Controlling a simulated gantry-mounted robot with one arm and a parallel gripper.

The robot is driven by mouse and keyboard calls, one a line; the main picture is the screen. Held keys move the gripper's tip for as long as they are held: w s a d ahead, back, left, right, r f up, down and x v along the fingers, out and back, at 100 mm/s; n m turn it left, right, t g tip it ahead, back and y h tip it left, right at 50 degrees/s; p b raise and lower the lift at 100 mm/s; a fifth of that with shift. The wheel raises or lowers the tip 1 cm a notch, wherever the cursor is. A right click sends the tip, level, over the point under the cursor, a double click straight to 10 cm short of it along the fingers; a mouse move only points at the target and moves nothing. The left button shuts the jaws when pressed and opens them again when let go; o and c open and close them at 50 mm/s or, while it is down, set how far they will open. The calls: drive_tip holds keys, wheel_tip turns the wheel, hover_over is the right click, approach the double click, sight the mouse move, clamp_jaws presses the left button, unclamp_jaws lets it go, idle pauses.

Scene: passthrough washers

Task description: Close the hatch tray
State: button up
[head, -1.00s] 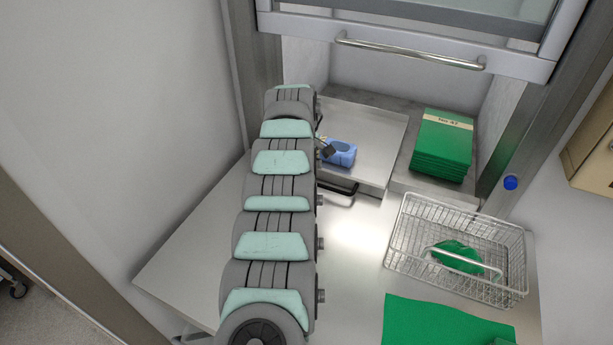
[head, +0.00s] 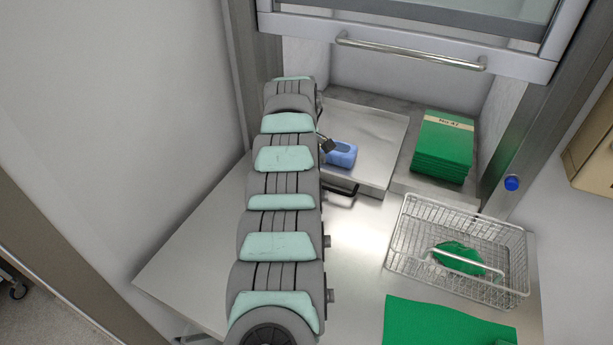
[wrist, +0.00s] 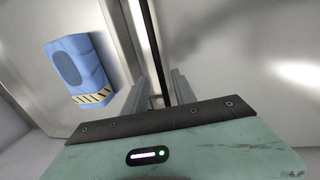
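The hatch tray (head: 375,140) is a flat metal tray at the hatch opening, pulled out toward the bench. A blue block-like item (head: 342,154) sits on it; in the wrist view the item (wrist: 80,68) shows a striped yellow-black label. The tray's black bar handle (head: 343,190) is at its front edge, partly behind my arm. In the wrist view, my gripper (wrist: 160,85) has its two grey fingers apart, one on each side of the black bar (wrist: 152,40). Contact with the bar cannot be told. In the head view my arm hides the gripper.
Green packs (head: 442,148) are stacked right of the tray. A wire basket (head: 405,245) holding a green item stands on the bench in front. A green sheet (head: 440,322) lies nearer. The hatch door with its bar handle (head: 410,52) is raised above.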

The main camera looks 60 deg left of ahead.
wheel_tip(320, 180, up, 9)
drive_tip(key=s+d+b, duration=0.1)
drive_tip(key=shift+f, duration=0.15)
drive_tip(key=shift+s, duration=0.1)
